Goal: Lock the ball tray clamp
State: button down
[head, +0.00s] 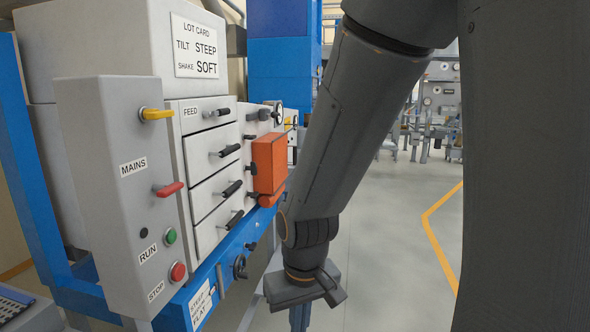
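No part in view is labelled as the ball tray or its clamp, so I cannot tell which it is. The machine's front carries several white drawers (213,165) with black handles, the top one marked FEED. An orange box (269,163) sticks out to their right, with small black knobs beside it. Below, the blue rail (225,262) carries a black hand knob (240,267) and a plate reading STEEP and FLAT. My gripper (300,318) hangs pointing down at the bottom centre, right of the machine and apart from it in the picture. Its fingertips are cut off or hidden.
A grey control box (122,200) at left has a yellow lever, a red MAINS lever, a green RUN button and a red STOP button. The lot card (195,47) reads TILT STEEP, SHAKE SOFT. Open floor (395,240) with a yellow line lies to the right.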

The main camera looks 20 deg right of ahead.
aim_at(253, 167)
jog(key=z, duration=0.25)
jog(key=k, duration=0.65)
jog(key=z, duration=0.35)
jog(key=i, duration=1.7)
jog(key=u, duration=0.65)
